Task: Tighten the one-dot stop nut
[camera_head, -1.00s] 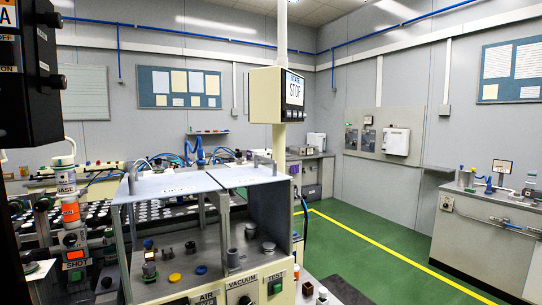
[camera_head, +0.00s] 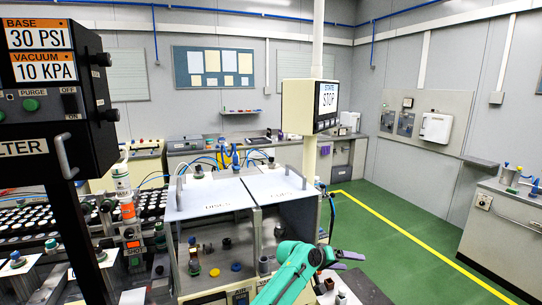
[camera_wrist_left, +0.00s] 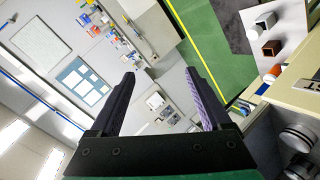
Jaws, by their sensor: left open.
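I cannot make out a one-dot stop nut in either view. Several small knobs and round parts, among them a blue disc (camera_head: 236,267), sit inside the open-fronted cabinet, too small to read any dots. My left gripper (camera_head: 356,260) is open and empty in front of the cabinet's right side, its dark fingers pointing right. In the left wrist view the two purple-grey fingers (camera_wrist_left: 160,75) are apart with only distant room between them. My right gripper is in neither view.
A black gauge box (camera_head: 55,85) stands at left. Green floor (camera_head: 400,235) is open at right.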

